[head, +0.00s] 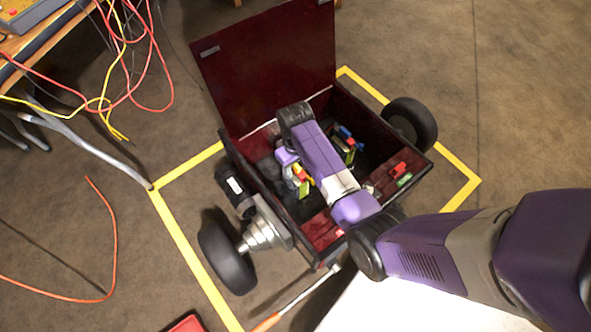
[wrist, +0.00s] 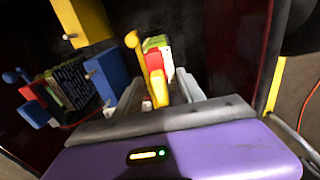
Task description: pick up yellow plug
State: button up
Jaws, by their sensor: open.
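In the wrist view, a narrow yellow plug (wrist: 157,87) stands between my gripper's two fingers (wrist: 158,92), beside a red piece (wrist: 155,60) and a green-topped block. I cannot tell whether the fingers touch it. My gripper is open and reaches down into the dark red box (head: 262,88). In the head view, the yellow, red and green cluster (head: 300,176) shows just beside my gripper, which partly hides it. A larger yellow block (wrist: 82,20) with a pale pin shows at the upper left of the wrist view.
A blue block (wrist: 105,75) with a pin and a green circuit-like block (wrist: 70,85) stand left of my fingers. The box walls rise close around. Wheels (head: 412,122) flank the box inside a yellow floor outline (head: 187,239). A cable-covered table (head: 38,38) is at the upper left.

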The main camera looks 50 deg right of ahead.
jog(key=shift+r, duration=0.1)
grip_shut()
notch_tip(320, 180, up, 20)
jog(key=p, duration=0.8)
jog(key=b, duration=0.5)
send_over(297, 165)
jog(key=shift+w+a+f, duration=0.1)
jog(key=shift+w+f, duration=0.05)
jog(key=shift+f, duration=3.2)
jog(key=shift+w+f, duration=0.1)
jog(key=shift+f, duration=3.2)
jog(key=shift+s+p, duration=0.15)
jog(key=shift+p, duration=0.15)
